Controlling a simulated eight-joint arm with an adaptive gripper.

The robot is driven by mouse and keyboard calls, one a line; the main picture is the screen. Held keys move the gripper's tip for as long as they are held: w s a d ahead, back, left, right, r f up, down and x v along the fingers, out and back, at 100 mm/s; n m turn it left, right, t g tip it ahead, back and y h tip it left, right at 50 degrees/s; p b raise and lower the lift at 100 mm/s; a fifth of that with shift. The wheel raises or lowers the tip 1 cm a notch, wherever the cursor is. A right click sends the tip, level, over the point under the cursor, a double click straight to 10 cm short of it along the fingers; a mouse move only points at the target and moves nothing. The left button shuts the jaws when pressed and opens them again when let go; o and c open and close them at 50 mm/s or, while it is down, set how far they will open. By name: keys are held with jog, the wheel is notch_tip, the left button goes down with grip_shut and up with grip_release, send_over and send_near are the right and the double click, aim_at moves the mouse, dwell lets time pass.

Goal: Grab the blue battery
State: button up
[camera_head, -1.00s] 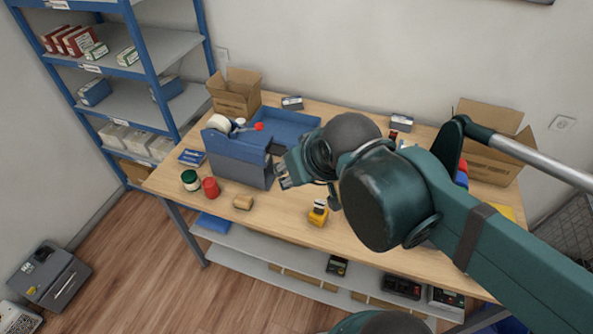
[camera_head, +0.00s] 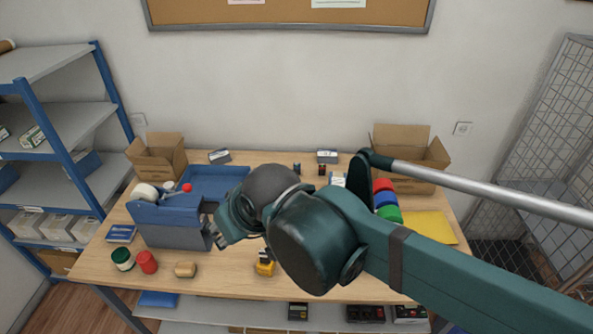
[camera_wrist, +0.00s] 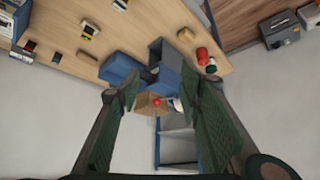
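A small dark blue upright item (camera_head: 297,169) stands near the back middle of the table in the head view. It may be the blue battery, but it is too small to be sure. A black item with a reddish part (camera_head: 322,170) stands just right of it. My gripper (camera_head: 221,240) hangs above the table beside the blue-grey dispenser (camera_head: 170,222), well away from the small items. In the wrist view my gripper (camera_wrist: 160,80) has its fingers spread wide with nothing held between them. My arm hides part of the table's middle.
A blue tray (camera_head: 219,180) lies behind the dispenser. A red can (camera_head: 147,262), a green jar (camera_head: 122,259) and a yellow-black item (camera_head: 265,264) stand along the front. Open cardboard boxes (camera_head: 157,160) stand at both back corners. Coloured rolls (camera_head: 387,200) stand at right.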

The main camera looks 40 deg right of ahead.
jog(key=shift+o, duration=0.5)
jog(key=shift+w, duration=0.1)
jog(key=w+d+r+m+g, duration=0.25)
jog(key=w+d, duration=0.75)
jog(key=w, duration=0.5)
jog(key=m+g+b, duration=0.2)
jog(key=m+g, duration=0.3)
jog(key=m, duration=0.2)
send_over(296, 164)
jog(key=f, duration=2.8)
jog(key=shift+a+f, duration=0.15)
jog(key=shift+a, duration=0.15)
jog(key=shift+d+f, duration=0.35)
jog(key=shift+f, duration=0.05)
